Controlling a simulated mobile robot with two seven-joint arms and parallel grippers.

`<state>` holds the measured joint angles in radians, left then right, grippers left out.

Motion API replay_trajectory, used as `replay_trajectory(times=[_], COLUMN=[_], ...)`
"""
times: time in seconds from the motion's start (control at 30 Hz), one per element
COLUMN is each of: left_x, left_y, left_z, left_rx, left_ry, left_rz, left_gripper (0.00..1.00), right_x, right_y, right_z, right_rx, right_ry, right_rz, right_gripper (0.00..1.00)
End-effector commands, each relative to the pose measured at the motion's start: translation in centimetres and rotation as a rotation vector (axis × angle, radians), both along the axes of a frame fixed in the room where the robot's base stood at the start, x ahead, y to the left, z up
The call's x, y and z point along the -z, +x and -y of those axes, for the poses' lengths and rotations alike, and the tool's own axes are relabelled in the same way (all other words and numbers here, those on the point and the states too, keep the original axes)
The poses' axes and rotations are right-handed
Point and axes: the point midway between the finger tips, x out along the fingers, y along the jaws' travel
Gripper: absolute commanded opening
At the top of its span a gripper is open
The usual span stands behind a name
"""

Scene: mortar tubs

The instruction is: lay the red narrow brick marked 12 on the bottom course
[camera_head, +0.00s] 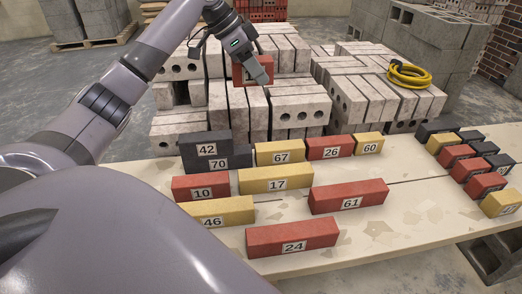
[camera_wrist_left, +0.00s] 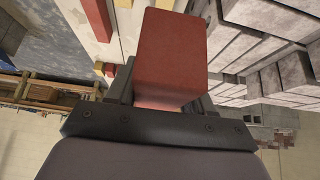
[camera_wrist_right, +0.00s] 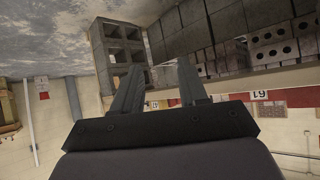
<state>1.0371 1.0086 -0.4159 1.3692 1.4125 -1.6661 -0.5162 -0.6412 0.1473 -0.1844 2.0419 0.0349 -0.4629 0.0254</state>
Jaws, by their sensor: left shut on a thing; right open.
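My left gripper (camera_head: 254,68) is shut on a red brick (camera_head: 238,72), held up in front of the grey block stacks beyond the table. Its label is mostly covered by a finger, so I cannot read the number. The brick also fills the middle of the left wrist view (camera_wrist_left: 172,52). On the table, a row has dark brick 70 (camera_head: 232,158), yellow 67 (camera_head: 275,154), red 26 (camera_head: 325,148) and yellow 60 (camera_head: 369,142). Dark brick 42 (camera_head: 200,148) is at the row's left end, higher than 70. My right gripper (camera_wrist_right: 160,82) is open and empty.
Loose bricks 10 (camera_head: 198,188), 17 (camera_head: 270,180), 61 (camera_head: 355,198), 46 (camera_head: 235,210) and 24 (camera_head: 290,240) lie nearer on the table (camera_head: 395,240). Several small bricks (camera_head: 470,167) stand at right. Grey blocks (camera_head: 300,110) and a yellow hose (camera_head: 408,77) are behind.

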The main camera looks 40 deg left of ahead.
Motion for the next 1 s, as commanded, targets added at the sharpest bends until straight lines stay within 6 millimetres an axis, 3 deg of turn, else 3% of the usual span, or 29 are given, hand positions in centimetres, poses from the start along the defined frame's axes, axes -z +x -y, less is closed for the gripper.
replay_trajectory(times=[0.17,0.5,0.6,0.8,1.0], left_x=[1.6,10.5,12.8,15.3,16.7], left_y=[-0.1,-0.1,-0.1,-0.1,-0.1], left_z=[-0.6,-0.5,-0.5,-0.5,-0.5], left_rx=[-0.004,-0.003,-0.004,-0.004,-0.004], left_ry=[0.000,0.001,0.001,0.001,0.000], left_rz=[0.000,-0.002,-0.001,0.003,0.001], left_gripper=[0.04,0.04,0.04,0.04,0.04], right_x=[0.7,3.1,2.8,1.4,1.7], right_y=[0.0,0.3,0.6,1.5,1.4], right_z=[0.0,-0.1,-0.5,-1.5,-1.6], right_rx=[0.000,-0.005,-0.016,-0.041,-0.046], right_ry=[0.000,-0.003,-0.005,0.004,0.001], right_rz=[0.001,0.008,0.020,0.063,0.061], right_gripper=[0.43,0.43,0.43,0.43,0.43])
